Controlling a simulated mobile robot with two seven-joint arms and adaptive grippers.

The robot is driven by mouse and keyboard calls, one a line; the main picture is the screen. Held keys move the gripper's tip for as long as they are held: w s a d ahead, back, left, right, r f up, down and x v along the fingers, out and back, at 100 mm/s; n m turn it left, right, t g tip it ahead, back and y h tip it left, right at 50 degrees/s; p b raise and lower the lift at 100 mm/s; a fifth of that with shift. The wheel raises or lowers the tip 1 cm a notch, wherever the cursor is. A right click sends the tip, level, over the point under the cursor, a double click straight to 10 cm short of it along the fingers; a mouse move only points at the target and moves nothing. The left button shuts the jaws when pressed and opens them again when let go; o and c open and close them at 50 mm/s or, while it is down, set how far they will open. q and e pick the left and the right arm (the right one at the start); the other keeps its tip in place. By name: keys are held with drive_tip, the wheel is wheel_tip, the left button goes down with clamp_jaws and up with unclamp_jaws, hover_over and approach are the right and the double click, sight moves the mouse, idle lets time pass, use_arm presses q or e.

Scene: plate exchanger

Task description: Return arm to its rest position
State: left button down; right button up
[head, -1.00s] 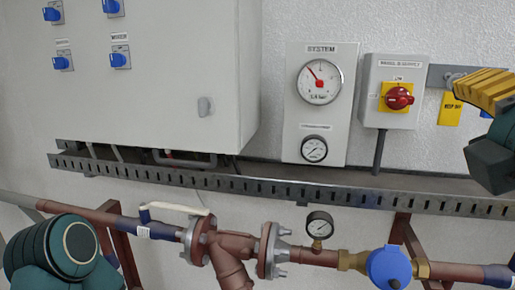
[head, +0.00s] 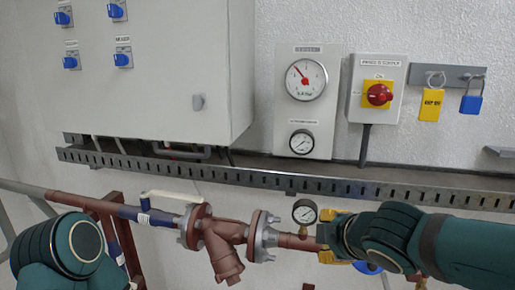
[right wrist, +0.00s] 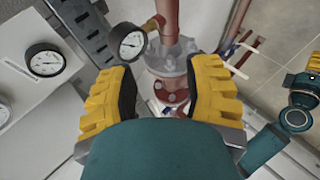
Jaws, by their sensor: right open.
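My right arm (head: 440,245) reaches in from the right in the head view, low in front of the pipe. Its gripper (head: 332,237) points left near the small pipe gauge (head: 305,211). In the right wrist view the yellow fingers (right wrist: 163,85) are spread apart with nothing between them. The gauge (right wrist: 130,40) and a pipe flange (right wrist: 172,92) appear beyond them. Contact with the pipe cannot be told. Part of my left arm (head: 65,250) shows at the lower left; its gripper is out of view.
A slotted cable tray (head: 250,181) runs above the pipe (head: 290,242). A grey cabinet (head: 170,100) stands left.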

drive_tip(key=s+a+f+m+g+y, duration=0.1)
drive_tip(key=a+f+m+g, duration=0.2)
drive_tip(key=f, duration=0.9)
drive_tip(key=s+a+f+m+g+y, duration=0.15)
drive_tip(key=f+m, duration=0.45)
drive_tip(key=f, duration=0.7)
drive_tip(key=s+f+m+g, duration=0.2)
drive_tip(key=s+f+m, duration=0.3)
drive_tip(key=f, duration=0.4)
drive_tip(key=s+f+m+g, duration=0.2)
drive_tip(key=s+f+m, duration=0.3)
drive_tip(key=f, duration=0.3)
drive_tip(key=shift+s+d+f+h, duration=0.15)
drive_tip(key=shift+d+f+h, duration=0.15)
drive_tip(key=shift+f+h, duration=0.05)
